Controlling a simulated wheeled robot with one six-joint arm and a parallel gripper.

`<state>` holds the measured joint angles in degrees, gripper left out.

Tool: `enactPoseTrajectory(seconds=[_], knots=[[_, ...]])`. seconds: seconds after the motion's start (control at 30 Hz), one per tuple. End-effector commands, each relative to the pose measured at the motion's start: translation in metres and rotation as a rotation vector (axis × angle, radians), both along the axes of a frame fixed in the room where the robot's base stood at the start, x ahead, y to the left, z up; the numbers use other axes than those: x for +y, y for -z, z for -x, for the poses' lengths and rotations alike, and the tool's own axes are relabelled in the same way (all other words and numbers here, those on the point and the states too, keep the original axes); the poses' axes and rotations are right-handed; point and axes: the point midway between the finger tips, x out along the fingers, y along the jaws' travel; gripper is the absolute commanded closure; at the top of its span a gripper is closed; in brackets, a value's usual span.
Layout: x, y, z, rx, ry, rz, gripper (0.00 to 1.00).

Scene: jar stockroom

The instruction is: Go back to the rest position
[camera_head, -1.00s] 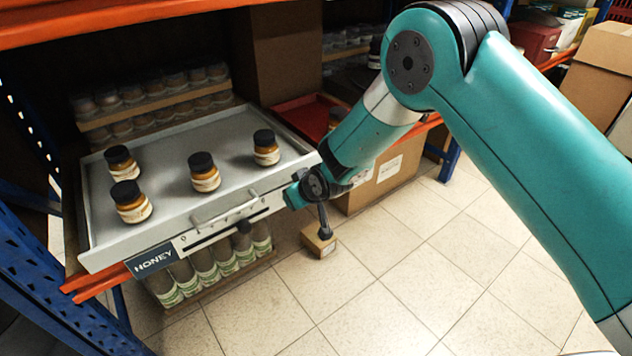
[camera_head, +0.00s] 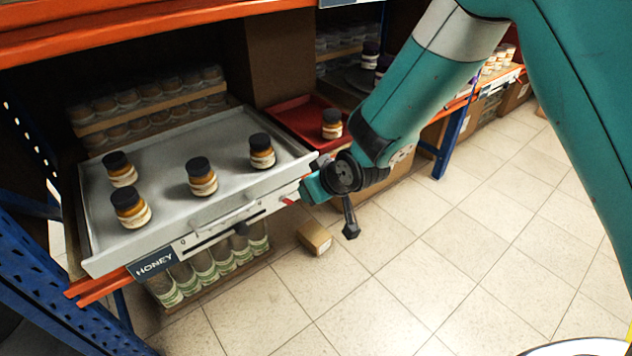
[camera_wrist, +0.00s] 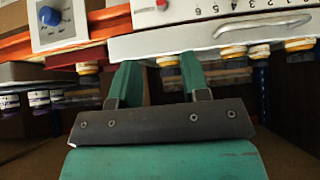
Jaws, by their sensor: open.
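My gripper shows in the wrist view (camera_wrist: 160,72) with its two green fingers apart and nothing between them. In the head view the teal end of my arm (camera_head: 314,188) is by the right front corner of the grey honey tray (camera_head: 225,150). I cannot tell there whether it touches the tray. Several dark-lidded amber jars stand upright on the tray, including one near its right side (camera_head: 262,152).
A red tray (camera_head: 292,122) holding a jar (camera_head: 332,125) lies right of the grey tray. A small cardboard box (camera_head: 314,238) sits on the floor below my gripper. Blue rack posts (camera_head: 452,140) and an orange shelf edge (camera_head: 150,28) border the area. The tiled floor at right is open.

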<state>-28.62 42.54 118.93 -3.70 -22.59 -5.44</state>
Motion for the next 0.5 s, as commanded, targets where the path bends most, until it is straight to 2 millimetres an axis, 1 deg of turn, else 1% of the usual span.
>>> enactPoseTrajectory(seconds=[0.17,0.27,0.37,0.4,0.47,0.5], knots=[[0.000,-0.001,0.000,0.002,0.000,-0.001,0.57],[-0.003,-0.012,0.004,0.020,0.004,-0.005,0.57],[-0.012,-0.041,0.018,0.076,0.010,-0.017,0.57],[-0.017,-0.057,0.028,0.109,0.011,-0.023,0.57],[-0.027,-0.081,0.047,0.168,0.009,-0.029,0.57],[-0.034,-0.098,0.063,0.210,0.004,-0.033,0.57]])
